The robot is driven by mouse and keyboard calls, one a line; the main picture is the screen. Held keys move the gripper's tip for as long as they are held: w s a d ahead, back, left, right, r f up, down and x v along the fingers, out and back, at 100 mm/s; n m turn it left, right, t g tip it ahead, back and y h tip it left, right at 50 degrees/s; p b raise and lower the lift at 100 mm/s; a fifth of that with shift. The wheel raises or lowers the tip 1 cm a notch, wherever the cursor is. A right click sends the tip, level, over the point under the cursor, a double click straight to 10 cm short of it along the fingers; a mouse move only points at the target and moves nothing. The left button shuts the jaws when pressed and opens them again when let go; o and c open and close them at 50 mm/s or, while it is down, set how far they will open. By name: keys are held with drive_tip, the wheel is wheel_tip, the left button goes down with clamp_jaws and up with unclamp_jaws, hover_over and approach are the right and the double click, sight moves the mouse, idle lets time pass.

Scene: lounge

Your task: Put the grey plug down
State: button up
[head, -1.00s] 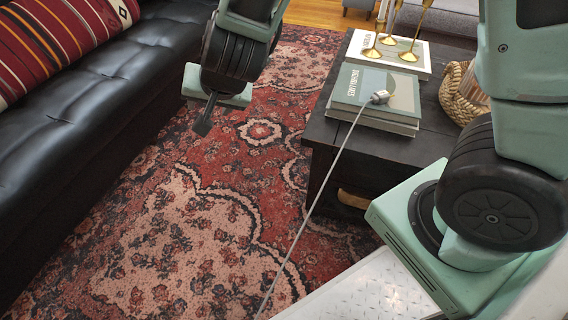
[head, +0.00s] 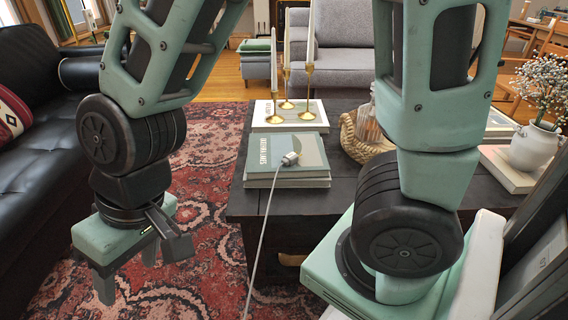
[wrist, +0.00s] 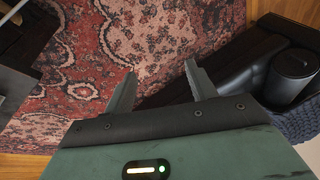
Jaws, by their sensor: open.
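The grey plug (head: 289,158) lies on top of the stacked grey-green books (head: 262,181) on the dark coffee table. Its thin grey cable (head: 261,226) hangs over the table's front edge and runs down toward the bottom of the head view. My gripper (head: 127,272) is at the lower left of the head view, pointing down over the rug, well left of the plug and apart from it. In the wrist view the jaws (wrist: 160,72) are spread with nothing between them. The plug does not show in the wrist view.
Brass candlesticks (head: 286,91) with candles stand behind the books. A woven basket (head: 352,142) is right of them, and a white vase (head: 533,147) of flowers stands farther right. A black leather sofa (head: 38,150) is at the left. The rug (head: 205,165) between sofa and table is clear.

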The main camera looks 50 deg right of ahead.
drive_tip(key=w+f+m+t, duration=0.25)
drive_tip(key=w+m, duration=0.35)
drive_tip(key=w, duration=0.6)
drive_tip(key=w+d+f+m+t+h+p, duration=0.2)
drive_tip(key=w+d+f+m+t+h, duration=0.25)
drive_tip(key=w+d+m+h, duration=0.45)
drive_tip(key=m+g+h+p, duration=0.1)
drive_tip(key=m+g+h, duration=0.6)
drive_tip(key=g+h, duration=0.35)
approach(289, 156)
drive_tip(key=d+b, duration=0.1)
drive_tip(key=d+f+b, duration=0.1)
drive_tip(key=d+b, duration=0.1)
drive_tip(key=shift+s+m+t, duration=0.1)
drive_tip(key=shift+m+t, duration=0.15)
drive_tip(key=shift+m, duration=0.05)
drive_tip(key=shift+s+d+f+b, duration=0.15)
drive_tip(key=shift+d+b, duration=0.25)
drive_tip(key=shift+d, duration=0.65)
drive_tip(key=shift+s+d+f+b, duration=0.15)
drive_tip(key=shift+d+b, duration=0.25)
drive_tip(key=shift+d, duration=0.7)
drive_tip(key=shift+s+d+f+b, duration=0.15)
drive_tip(key=shift+d+b, duration=0.25)
drive_tip(key=shift+d, duration=0.65)
drive_tip(key=c, duration=1.2)
drive_tip(key=shift+o, duration=0.2)
drive_tip(key=shift+r, duration=0.15)
